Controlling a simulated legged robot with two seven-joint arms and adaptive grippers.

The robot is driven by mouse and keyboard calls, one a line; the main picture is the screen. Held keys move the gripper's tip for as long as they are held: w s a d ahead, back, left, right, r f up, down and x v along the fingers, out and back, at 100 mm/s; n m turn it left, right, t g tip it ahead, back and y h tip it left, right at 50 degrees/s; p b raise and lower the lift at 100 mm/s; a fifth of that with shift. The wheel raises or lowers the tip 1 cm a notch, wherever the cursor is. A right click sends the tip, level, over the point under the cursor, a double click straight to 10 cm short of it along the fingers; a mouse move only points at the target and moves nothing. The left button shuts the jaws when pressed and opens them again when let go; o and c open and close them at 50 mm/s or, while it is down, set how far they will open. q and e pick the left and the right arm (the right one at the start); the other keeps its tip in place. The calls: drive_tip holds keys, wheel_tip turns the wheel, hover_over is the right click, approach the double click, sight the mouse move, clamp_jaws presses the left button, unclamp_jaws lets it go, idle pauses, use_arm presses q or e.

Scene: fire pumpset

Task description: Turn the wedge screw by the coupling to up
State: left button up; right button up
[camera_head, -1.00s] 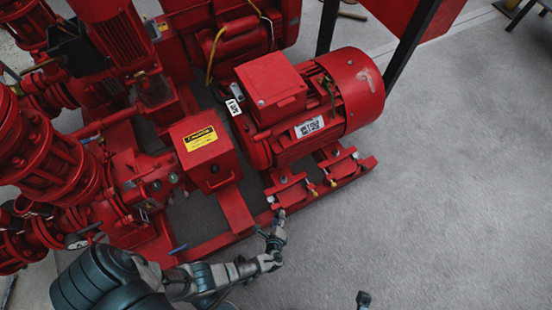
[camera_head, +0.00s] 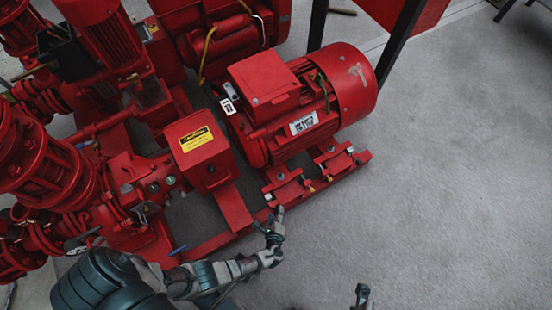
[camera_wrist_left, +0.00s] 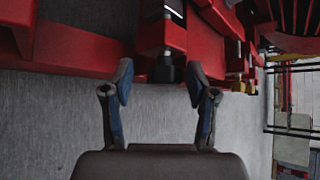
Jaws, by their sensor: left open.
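The red coupling cover (camera_head: 197,148) with a yellow label stands left of the red motor (camera_head: 310,105). My left gripper (camera_head: 276,216) is at the front edge of the motor's base, at the end nearer the cover. In the left wrist view, a screw with a dark round head (camera_wrist_left: 165,72) sticks out from a red block. My open left gripper (camera_wrist_left: 160,84) has a finger on either side of this head, with gaps between; contact is not visible. In the head view the gripper mostly hides this screw. Part of my right gripper (camera_head: 362,295) shows at the bottom edge.
Brass-coloured screws (camera_wrist_left: 243,85) sit further right along the base in the left wrist view. Red pumps and pipes (camera_head: 60,160) crowd the left. The grey floor (camera_head: 450,200) at the right is clear. A dark frame post (camera_head: 400,45) stands behind the motor.

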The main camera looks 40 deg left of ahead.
sight(276, 214)
use_arm(q)
drive_tip(key=shift+d+r, duration=0.1)
drive_tip(key=shift+r, duration=0.45)
wheel_tip(276, 214, up, 9)
drive_tip(key=shift+f, duration=0.1)
